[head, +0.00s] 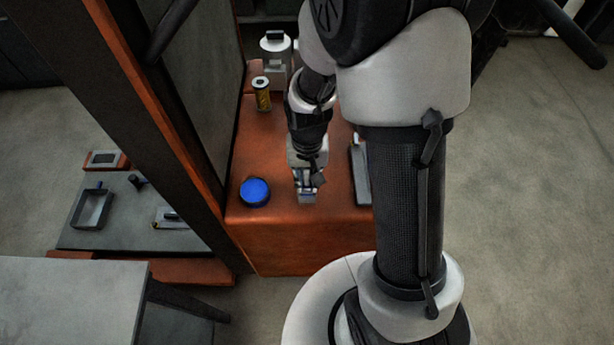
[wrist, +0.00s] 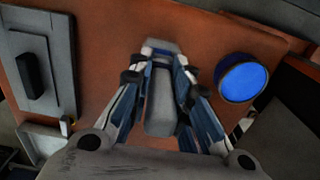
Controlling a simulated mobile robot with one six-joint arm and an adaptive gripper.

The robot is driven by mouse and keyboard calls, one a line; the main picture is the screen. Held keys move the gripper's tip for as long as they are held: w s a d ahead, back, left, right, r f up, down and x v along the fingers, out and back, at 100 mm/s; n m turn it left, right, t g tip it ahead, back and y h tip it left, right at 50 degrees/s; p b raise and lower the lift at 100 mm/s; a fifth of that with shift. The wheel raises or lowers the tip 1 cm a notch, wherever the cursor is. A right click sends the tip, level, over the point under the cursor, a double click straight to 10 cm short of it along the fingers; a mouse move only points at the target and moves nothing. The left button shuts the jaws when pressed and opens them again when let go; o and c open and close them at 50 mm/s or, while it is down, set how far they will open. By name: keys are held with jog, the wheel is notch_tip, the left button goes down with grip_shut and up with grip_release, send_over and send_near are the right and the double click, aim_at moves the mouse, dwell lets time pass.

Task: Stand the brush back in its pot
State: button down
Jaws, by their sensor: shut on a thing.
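My gripper (head: 307,194) is low over the front part of the orange-red top. In the wrist view its fingers (wrist: 160,75) are closed on a long grey thing (wrist: 160,107), which seems to be the brush; its far end is partly hidden. A round blue thing with a dark rim (head: 254,191) stands to the left of my gripper in the head view. It also shows right of the fingers in the wrist view (wrist: 241,78). It may be the pot, but I cannot tell whether it is hollow.
A yellow and black can (head: 262,94) and a white canister (head: 275,62) stand at the back of the orange-red top (head: 280,235). A grey plate with a dark block (wrist: 35,70) lies on the other side. A dark upright frame rises at left.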

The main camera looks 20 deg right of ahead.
jog(key=shift+f+b, duration=0.35)
jog(key=shift+f, duration=0.25)
jog(key=c, duration=1.4)
grip_release()
